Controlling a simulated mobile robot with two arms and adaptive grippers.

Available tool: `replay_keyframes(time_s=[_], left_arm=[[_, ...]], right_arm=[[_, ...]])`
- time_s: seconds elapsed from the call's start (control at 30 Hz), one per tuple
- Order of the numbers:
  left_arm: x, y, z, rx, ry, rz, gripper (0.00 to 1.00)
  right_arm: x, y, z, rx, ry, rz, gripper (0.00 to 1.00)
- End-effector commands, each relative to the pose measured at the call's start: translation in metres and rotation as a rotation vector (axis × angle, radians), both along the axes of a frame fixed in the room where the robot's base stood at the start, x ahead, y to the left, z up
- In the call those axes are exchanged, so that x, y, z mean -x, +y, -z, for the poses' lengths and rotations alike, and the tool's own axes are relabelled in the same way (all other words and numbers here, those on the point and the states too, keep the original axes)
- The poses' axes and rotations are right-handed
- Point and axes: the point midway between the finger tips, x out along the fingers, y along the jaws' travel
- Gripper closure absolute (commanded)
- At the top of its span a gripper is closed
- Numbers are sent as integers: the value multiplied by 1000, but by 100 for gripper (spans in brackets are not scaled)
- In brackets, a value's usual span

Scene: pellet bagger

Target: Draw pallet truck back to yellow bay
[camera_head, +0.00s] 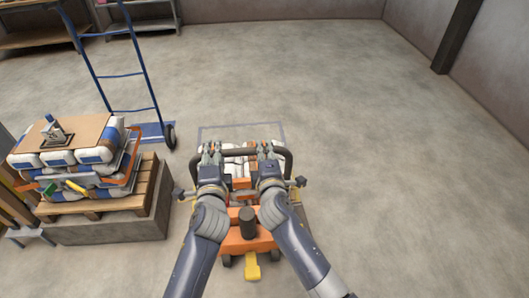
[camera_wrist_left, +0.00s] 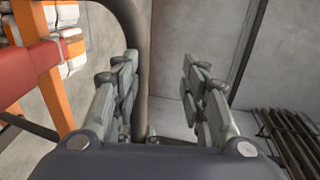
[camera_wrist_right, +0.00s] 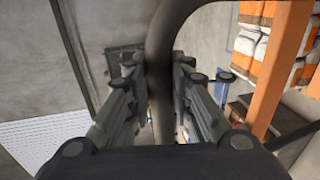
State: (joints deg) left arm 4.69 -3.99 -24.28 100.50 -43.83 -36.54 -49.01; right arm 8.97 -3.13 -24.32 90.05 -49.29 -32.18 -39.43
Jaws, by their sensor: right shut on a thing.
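The pallet truck (camera_head: 250,240) stands in front of me, orange with a dark looped handle (camera_head: 235,153), a black knob and a yellow pedal at its near end. My right gripper (camera_head: 265,151) is shut on the right side of the handle; the right wrist view shows the dark bar (camera_wrist_right: 162,85) between its fingers. My left gripper (camera_head: 211,154) is at the handle's left side. In the left wrist view its fingers are spread, with the bar (camera_wrist_left: 137,75) between them, close to the left finger. My arms hide much of the truck. I cannot make out a yellow bay.
A pale rectangular floor outline (camera_head: 283,131) shows beyond the handle. At left, sacks (camera_head: 92,153) and a brown board sit on a wooden pallet (camera_head: 145,190) on a grey block. A blue hand truck (camera_head: 120,75) stands behind. The floor at right is clear.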

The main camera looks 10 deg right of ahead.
Motion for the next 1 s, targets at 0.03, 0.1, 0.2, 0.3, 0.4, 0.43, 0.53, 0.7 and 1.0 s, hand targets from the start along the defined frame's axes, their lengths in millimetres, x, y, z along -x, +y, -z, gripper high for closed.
replay_keyframes(time_s=[0.03,0.1,0.2,0.3,0.4,0.43,0.53,0.7,1.0], left_arm=[[4,0,-4,0,0,1,60],[8,1,-9,0,-1,-1,60],[15,0,-16,0,1,0,60],[21,0,-24,0,1,1,60],[27,0,-31,-1,0,0,60],[28,0,-33,0,0,0,60],[31,0,-35,0,1,0,60],[32,0,-36,-1,2,0,60],[32,0,-36,-1,2,0,60]], right_arm=[[1,0,3,0,6,0,100],[1,0,3,0,6,0,100],[2,0,3,0,7,0,100],[2,0,4,0,7,0,100],[2,0,4,0,8,0,100],[2,0,4,0,8,0,100],[2,0,4,0,8,0,100],[2,0,4,0,8,0,100],[1,0,3,0,6,0,60]])
